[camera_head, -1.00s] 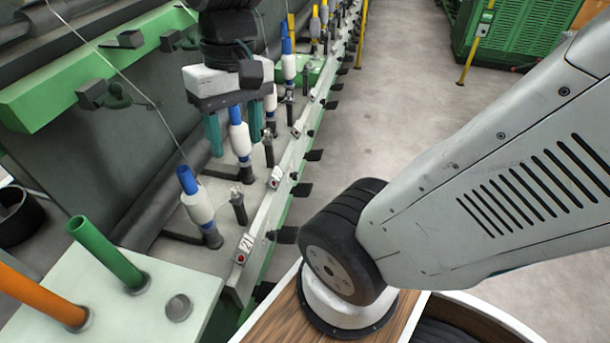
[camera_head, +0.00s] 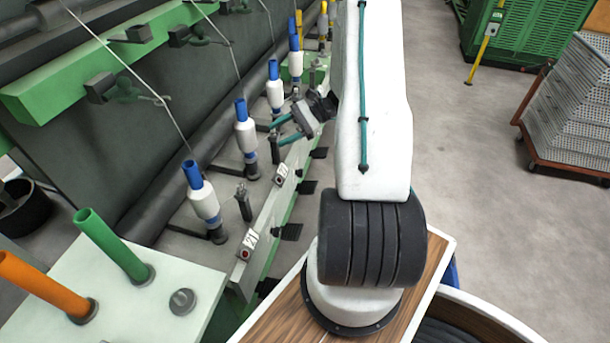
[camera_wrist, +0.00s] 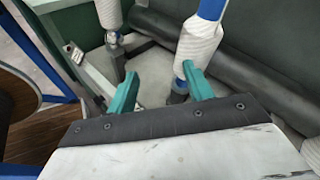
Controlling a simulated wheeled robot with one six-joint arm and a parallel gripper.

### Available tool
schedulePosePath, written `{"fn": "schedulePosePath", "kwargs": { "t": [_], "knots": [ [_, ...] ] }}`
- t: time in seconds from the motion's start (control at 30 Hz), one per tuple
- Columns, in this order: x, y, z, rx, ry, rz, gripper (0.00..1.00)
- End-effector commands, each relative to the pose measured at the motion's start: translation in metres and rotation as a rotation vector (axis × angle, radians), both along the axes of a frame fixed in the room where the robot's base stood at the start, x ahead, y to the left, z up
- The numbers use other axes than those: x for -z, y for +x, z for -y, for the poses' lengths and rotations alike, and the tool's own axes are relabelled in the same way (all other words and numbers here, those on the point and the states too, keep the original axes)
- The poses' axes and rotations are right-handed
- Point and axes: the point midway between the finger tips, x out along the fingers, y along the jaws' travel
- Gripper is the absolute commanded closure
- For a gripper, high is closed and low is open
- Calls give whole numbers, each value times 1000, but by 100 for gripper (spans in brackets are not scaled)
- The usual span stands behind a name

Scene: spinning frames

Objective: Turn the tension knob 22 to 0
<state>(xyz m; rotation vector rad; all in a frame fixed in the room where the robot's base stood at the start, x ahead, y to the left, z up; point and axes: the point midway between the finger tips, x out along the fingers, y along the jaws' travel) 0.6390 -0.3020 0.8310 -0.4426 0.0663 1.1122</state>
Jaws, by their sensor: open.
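The spindle rail (camera_head: 262,222) carries small number plates. The near plate (camera_head: 250,243) appears to read 21. The plate behind it (camera_head: 281,174) is too small to read surely. A dark upright post (camera_head: 275,148) stands by this farther plate; I cannot tell whether it is tension knob 22, and its setting is unreadable. My gripper (camera_head: 285,129) is open and empty, its teal fingers pointing left above the rail near that post. In the wrist view my gripper (camera_wrist: 161,78) has its fingers apart. A post with a metal top (camera_wrist: 117,62) shows beyond the left finger.
White bobbins with blue tubes (camera_head: 246,136) line the rail, one close behind the right finger in the wrist view (camera_wrist: 198,45). Taut threads (camera_head: 128,82) run up leftward. A white box with green and orange tubes (camera_head: 150,310) stands at front left.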

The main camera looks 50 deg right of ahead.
Motion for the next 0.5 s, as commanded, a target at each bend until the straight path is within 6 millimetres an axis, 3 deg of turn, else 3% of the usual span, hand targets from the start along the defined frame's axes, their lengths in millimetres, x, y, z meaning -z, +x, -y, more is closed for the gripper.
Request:
{"fn": "schedulePosePath", "kwargs": {
  "t": [0.03,0.1,0.3,0.5],
  "knots": [
    [29,-8,18,82,58,-12,48],
    [64,-18,41,194,129,-19,48],
    [159,-58,87,490,305,-25,48],
    [219,-89,105,676,407,-23,48]
  ]
}}
